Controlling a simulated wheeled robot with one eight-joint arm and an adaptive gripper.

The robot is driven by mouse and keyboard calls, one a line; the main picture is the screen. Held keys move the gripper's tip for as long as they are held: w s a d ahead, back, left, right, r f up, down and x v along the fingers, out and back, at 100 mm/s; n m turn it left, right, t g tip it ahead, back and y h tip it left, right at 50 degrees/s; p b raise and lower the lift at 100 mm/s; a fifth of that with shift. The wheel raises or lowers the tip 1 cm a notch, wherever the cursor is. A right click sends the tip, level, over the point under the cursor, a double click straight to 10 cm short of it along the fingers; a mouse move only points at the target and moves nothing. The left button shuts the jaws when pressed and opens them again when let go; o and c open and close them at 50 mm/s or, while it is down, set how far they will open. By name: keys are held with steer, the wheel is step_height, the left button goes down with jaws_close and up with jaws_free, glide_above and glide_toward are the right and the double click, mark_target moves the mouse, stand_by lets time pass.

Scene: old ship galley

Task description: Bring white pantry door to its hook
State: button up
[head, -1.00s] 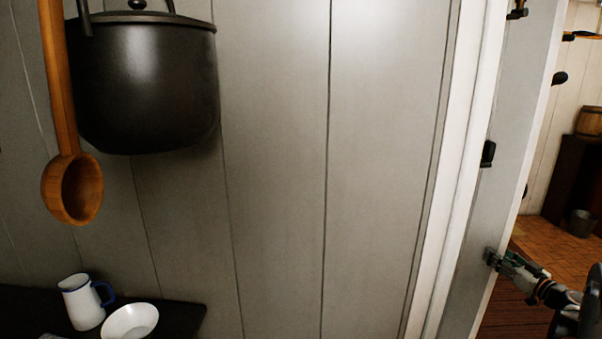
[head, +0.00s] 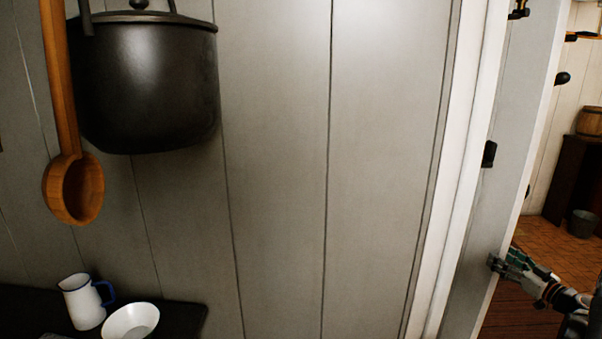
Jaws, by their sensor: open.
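The white pantry door (head: 512,125) stands at the right of the head view as a narrow panel beside the white door frame, with the room beyond it visible past its edge. My gripper (head: 495,263) is open at the door's lower part in view, its fingertips overlapping the door face near the edge. I cannot tell if they touch it. A small black fitting (head: 489,154) shows beside the door and frame, and a dark metal fitting (head: 518,10) at the top. I cannot tell whether either is the hook.
A black pot (head: 145,85) and a wooden ladle (head: 75,185) hang at the left. A white jug (head: 84,302) and bowl (head: 131,321) stand on a dark surface below. Beyond the door are a barrel (head: 588,122), a bucket (head: 583,223) and open wooden floor.

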steer(key=v, duration=0.9)
steer(key=shift+s+r, duration=0.1)
steer(key=shift+s, duration=0.05)
